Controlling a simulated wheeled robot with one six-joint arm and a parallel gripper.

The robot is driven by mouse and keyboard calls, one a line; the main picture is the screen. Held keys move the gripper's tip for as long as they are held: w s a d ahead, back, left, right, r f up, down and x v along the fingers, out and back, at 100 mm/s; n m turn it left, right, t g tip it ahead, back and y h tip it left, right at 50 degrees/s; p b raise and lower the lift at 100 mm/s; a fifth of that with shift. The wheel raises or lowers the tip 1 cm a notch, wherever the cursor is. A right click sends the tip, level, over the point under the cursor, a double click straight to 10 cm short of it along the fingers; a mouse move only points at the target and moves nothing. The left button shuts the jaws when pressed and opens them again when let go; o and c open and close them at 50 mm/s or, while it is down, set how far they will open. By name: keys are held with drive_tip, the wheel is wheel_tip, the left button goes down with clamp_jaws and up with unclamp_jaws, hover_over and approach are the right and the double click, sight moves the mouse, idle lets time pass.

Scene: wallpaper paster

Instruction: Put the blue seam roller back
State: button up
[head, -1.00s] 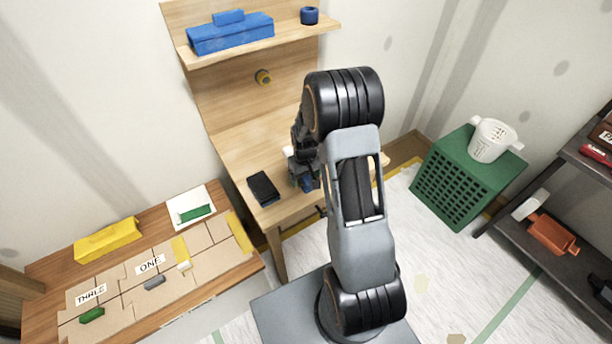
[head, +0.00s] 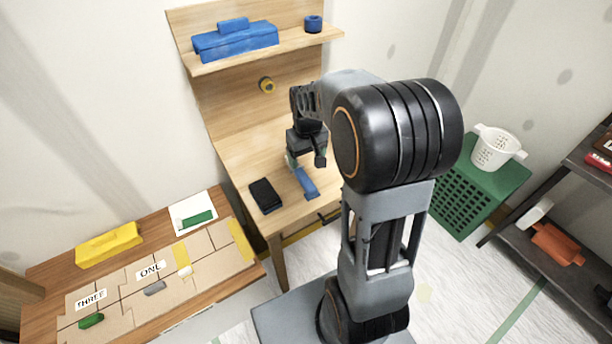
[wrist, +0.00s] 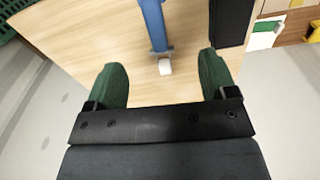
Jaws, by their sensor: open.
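The blue seam roller (head: 306,184) lies on the wooden bench (head: 240,150), to the right of a black block. In the wrist view its blue handle (wrist: 153,22) runs toward my gripper and ends in a small white tip (wrist: 165,67) between the two green fingers. My gripper (head: 306,163) is open and empty. In the head view it hangs over the bench near the roller's far end. I cannot tell how high it is above the roller.
The black block (head: 265,195) sits close left of the roller. A green crate (head: 460,195) stands right.

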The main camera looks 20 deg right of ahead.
drive_tip(key=s+a+r+t+p, duration=0.1)
drive_tip(key=s+a+r, duration=0.3)
drive_tip(key=s, duration=0.3)
drive_tip(key=s+a+r+t+p, duration=0.1)
drive_tip(key=s+a+r+t, duration=0.1)
drive_tip(key=s, duration=0.5)
drive_tip(key=shift+a+r, duration=0.85)
drive_tip(key=shift+a, duration=0.05)
